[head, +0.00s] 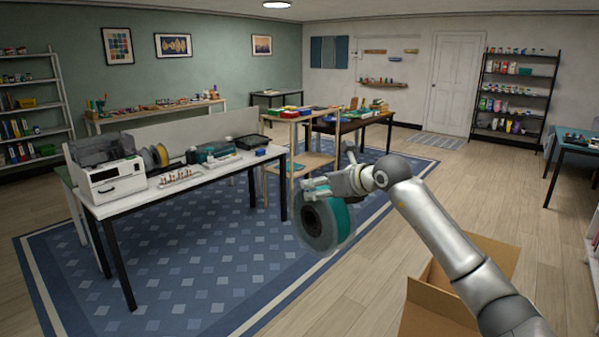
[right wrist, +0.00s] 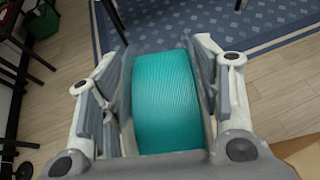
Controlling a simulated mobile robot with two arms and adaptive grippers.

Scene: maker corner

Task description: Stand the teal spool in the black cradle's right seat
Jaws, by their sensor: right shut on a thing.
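The teal spool (head: 339,217) has grey flanges and teal windings. My right gripper (head: 318,190) is shut on it and holds it in the air, above the floor and to the right of the white table. In the right wrist view the spool (right wrist: 167,100) sits between the two fingers of the gripper (right wrist: 160,95), with its windings facing the camera. The black cradle cannot be made out for sure; a yellow spool (head: 160,155) stands on the white table beside the white machine, and what holds it is too small to tell. My left gripper is not in view.
The white table (head: 220,168) carries a white machine (head: 108,168), a teal tool (head: 213,154) and a small blue box (head: 260,152). An open cardboard box (head: 437,297) stands on the floor below my right arm. The blue rug (head: 200,275) in front of the table is clear.

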